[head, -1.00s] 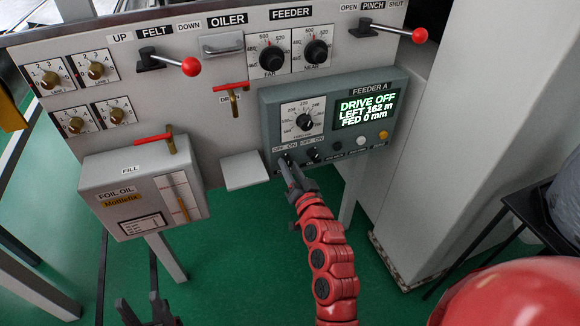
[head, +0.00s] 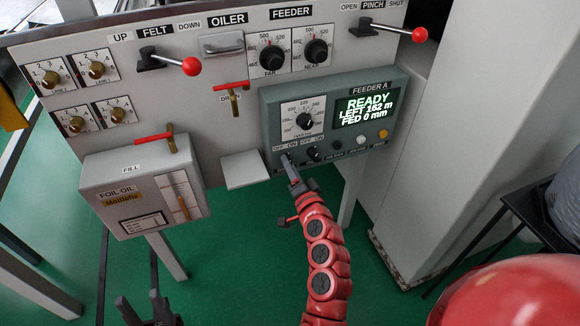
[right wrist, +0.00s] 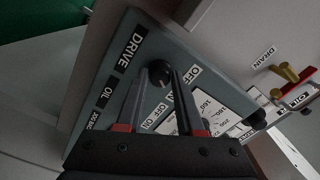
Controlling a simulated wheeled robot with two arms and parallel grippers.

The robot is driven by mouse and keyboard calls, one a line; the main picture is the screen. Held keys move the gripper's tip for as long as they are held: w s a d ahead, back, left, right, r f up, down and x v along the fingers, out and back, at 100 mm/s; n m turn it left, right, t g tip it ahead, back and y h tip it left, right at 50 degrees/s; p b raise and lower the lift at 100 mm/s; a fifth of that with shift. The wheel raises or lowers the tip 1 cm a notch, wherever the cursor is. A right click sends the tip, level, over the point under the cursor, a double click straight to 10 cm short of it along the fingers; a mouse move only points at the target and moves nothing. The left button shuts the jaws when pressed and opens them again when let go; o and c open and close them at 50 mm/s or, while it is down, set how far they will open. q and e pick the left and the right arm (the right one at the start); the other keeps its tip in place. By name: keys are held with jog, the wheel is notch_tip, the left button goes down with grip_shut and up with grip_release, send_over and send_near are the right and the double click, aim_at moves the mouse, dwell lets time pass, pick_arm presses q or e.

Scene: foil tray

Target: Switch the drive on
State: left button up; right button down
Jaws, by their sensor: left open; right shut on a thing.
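The feeder panel (head: 272,112) is a grey box with a green-lit display (head: 366,107) reading READY, LEFT 162 m, FED 0 mm. My right gripper (head: 288,161) is at the left one of two small rotary switches low on the panel. In the right wrist view, the drive switch (right wrist: 158,73), a black knob beside the DRIVE label, is between the fingertips of my right gripper (right wrist: 159,78), which is shut on it. The fingers hide most of this knob in the head view. My left gripper (head: 148,312) is open and empty at the bottom edge, away from the panel.
The second switch (head: 314,154) sits close right of my right gripper. The foil oil box (head: 143,195), a small shelf (head: 245,170) and the red drain lever (head: 231,86) are left. Green floor lies open below.

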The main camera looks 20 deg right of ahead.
jog(key=c, duration=0.5)
grip_release()
jog(key=shift+s+d+p, duration=0.15)
jog(key=shift+s+p, duration=0.5)
jog(key=shift+s, duration=3.7)
jog(key=shift+s+d+p, duration=0.15)
jog(key=shift+s+p, duration=0.45)
jog(key=shift+s, duration=3.75)
jog(key=shift+d, duration=0.1)
